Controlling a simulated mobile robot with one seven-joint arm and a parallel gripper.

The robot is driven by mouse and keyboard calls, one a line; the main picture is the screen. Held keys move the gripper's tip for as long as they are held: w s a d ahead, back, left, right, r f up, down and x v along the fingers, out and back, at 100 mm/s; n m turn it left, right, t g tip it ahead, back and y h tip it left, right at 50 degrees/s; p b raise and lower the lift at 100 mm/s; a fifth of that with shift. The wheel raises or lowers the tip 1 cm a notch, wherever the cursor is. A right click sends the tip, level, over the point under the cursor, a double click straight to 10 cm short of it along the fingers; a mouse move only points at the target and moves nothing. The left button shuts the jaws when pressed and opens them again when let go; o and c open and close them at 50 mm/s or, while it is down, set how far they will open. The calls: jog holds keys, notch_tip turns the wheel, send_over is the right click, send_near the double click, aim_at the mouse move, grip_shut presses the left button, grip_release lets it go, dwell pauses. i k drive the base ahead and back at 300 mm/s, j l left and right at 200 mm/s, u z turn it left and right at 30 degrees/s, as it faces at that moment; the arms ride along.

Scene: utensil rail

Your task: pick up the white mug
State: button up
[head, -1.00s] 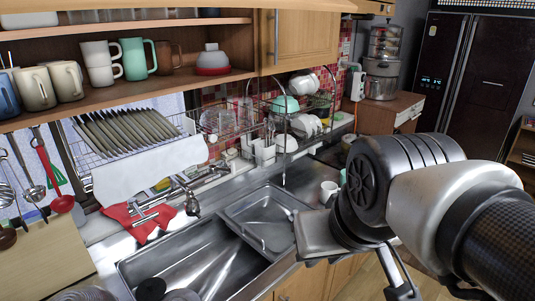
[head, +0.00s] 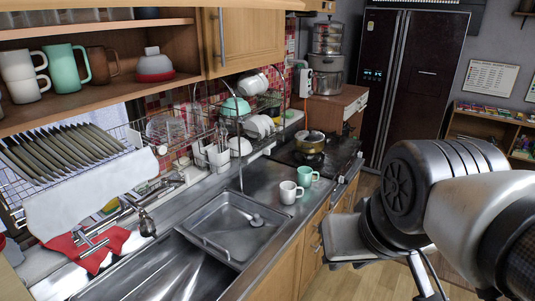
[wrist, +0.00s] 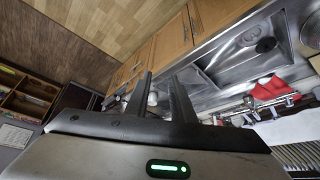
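A white mug (head: 290,192) stands upright on the steel counter, right of the sink, with a mint green mug (head: 307,175) close behind it to the right. My gripper (head: 345,240) is in front of the counter, right of the white mug and apart from it; its fingers are hard to see in the head view. In the wrist view my gripper (wrist: 160,98) shows two separated dark fingers with nothing gripped. A small pale shape shows between them far off, too small to identify surely. More white mugs (head: 22,77) are stacked on the upper shelf.
A lidded pot (head: 311,142) sits on the stove behind the mugs. The sink (head: 235,230) lies left of them, and a dish rack (head: 240,135) stands behind. Wooden cabinets (head: 285,275) are below the counter edge. Open floor lies to the right.

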aim_at(292, 193)
jog(key=u, duration=0.55)
jog(key=i+l+u, duration=0.45)
jog(key=l, duration=0.25)
jog(key=l+u, duration=0.25)
jog(key=i+l, duration=0.1)
jog(key=l, duration=0.3)
jog(key=i+l, duration=0.1)
jog(key=l, duration=0.35)
jog(key=i+l+u, duration=0.1)
jog(key=l, duration=0.3)
jog(key=i+l, duration=0.15)
jog(key=l, duration=0.3)
jog(key=i+l, duration=0.1)
jog(key=l, duration=0.3)
jog(key=u, duration=0.05)
